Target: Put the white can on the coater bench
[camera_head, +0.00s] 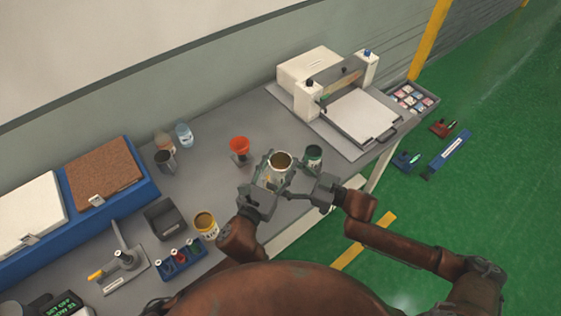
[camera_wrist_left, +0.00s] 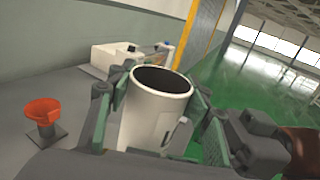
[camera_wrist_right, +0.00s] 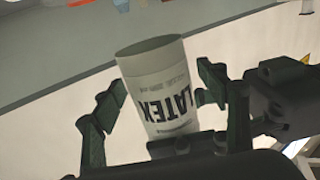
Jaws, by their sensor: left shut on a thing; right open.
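The white can (camera_head: 281,163) is open at the top and dark inside, and my left gripper (camera_head: 268,178) is shut on it near the front edge of the grey bench (camera_head: 215,160). In the left wrist view the can (camera_wrist_left: 152,118) sits between the green finger pads. My right gripper (camera_head: 306,191) is open, just right of the can. In the right wrist view the can (camera_wrist_right: 158,90), with an upside-down LATEX label, shows between the spread fingers; contact cannot be told. The white coater (camera_head: 322,82) stands at the bench's right end.
An orange funnel (camera_head: 239,146) on a stand is left of the can. A yellow-labelled can (camera_head: 206,226), a dark box (camera_head: 166,217) and a blue rack (camera_head: 181,258) are at left. Bench between funnel and coater is mostly clear.

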